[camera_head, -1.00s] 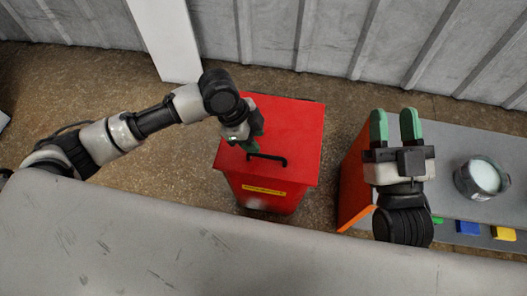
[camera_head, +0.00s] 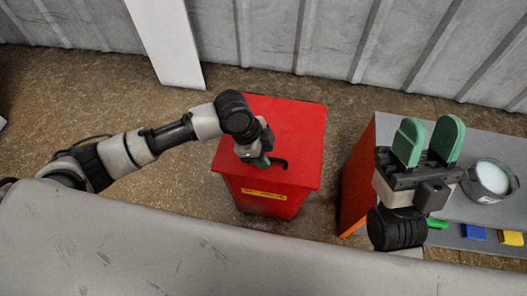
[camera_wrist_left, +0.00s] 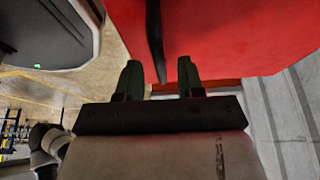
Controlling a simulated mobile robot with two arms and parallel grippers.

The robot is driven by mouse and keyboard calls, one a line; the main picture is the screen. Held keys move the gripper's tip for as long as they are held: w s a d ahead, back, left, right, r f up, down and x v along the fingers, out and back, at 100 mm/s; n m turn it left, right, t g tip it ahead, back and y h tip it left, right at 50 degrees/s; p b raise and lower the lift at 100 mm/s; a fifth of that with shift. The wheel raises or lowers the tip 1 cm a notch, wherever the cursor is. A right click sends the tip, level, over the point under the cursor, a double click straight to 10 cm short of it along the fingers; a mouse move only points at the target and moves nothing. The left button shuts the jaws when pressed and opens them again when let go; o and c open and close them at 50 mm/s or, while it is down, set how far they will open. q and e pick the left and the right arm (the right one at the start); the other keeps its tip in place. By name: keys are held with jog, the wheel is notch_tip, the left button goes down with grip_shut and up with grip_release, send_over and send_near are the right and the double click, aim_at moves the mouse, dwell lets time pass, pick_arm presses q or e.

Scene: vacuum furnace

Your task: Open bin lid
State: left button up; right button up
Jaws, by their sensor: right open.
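The red bin (camera_head: 265,195) stands on the floor with its red lid (camera_head: 295,125) closed. A black bar handle (camera_head: 279,163) is on the lid near its front edge. My left gripper (camera_head: 259,160) is at the left part of the handle and partly hides it. In the left wrist view, the fingers of my left gripper (camera_wrist_left: 160,75) are apart, and the black handle (camera_wrist_left: 154,40) lies between them with gaps on both sides. My right gripper (camera_head: 426,140) is open and empty, over the grey bench to the right.
The grey bench (camera_head: 470,133) with an orange side (camera_head: 356,185) stands right of the bin. A round container (camera_head: 489,180) and green, blue and yellow blocks (camera_head: 474,232) are on it. A grey surface (camera_head: 150,250) crosses the front. A corrugated wall is behind.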

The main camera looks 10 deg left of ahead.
pick_arm(q)
jog(key=shift+c, duration=0.2)
grip_shut()
